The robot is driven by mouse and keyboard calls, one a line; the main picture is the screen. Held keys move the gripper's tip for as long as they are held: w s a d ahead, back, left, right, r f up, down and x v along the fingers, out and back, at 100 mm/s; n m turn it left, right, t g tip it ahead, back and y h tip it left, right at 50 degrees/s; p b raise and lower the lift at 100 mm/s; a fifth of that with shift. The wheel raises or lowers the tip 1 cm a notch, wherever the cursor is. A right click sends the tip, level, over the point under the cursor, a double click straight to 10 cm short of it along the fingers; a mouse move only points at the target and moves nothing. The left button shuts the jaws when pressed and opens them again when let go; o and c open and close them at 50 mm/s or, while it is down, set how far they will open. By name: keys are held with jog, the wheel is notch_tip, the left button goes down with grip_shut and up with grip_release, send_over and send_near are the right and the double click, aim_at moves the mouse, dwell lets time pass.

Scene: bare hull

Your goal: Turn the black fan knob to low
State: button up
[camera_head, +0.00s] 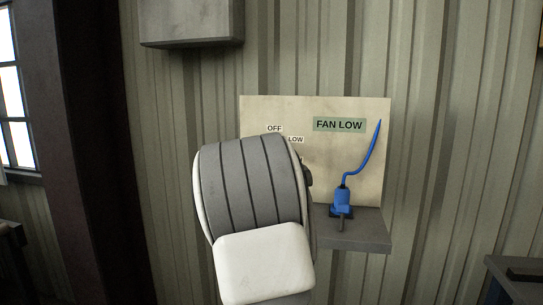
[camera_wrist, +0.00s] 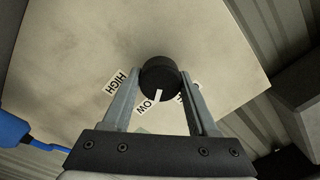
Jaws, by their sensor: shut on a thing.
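The round black fan knob (camera_wrist: 160,78) is mounted on a pale panel (camera_wrist: 75,55) in the wrist view. My gripper (camera_wrist: 161,84) is shut on the knob, one finger on each side. A white mark on the knob points at or close to the LOW label (camera_wrist: 148,106). The HIGH label (camera_wrist: 116,82) is to the left; a label to the right is mostly hidden by a finger. In the head view, the panel (camera_head: 260,110) shows a green sign reading FAN LOW (camera_head: 339,125) and small OFF (camera_head: 274,128) and LOW (camera_head: 295,139) labels. My arm hides the knob's area there.
A blue object with a curved blue tube (camera_head: 343,197) stands on a grey shelf (camera_head: 365,232) right of my arm. A grey box (camera_head: 190,22) hangs on the corrugated wall above left. A dark post (camera_head: 80,150) and a window (camera_head: 12,95) are at far left.

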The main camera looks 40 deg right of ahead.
dwell(0.3)
jog(key=o, duration=1.4)
jog(key=shift+c, duration=0.2)
jog(key=p+v, duration=0.1)
jog(key=v, duration=1.6)
jog(key=shift+s+a+p, duration=0.15)
jog(key=shift+a+p, duration=0.05)
jog(key=shift+p, duration=0.15)
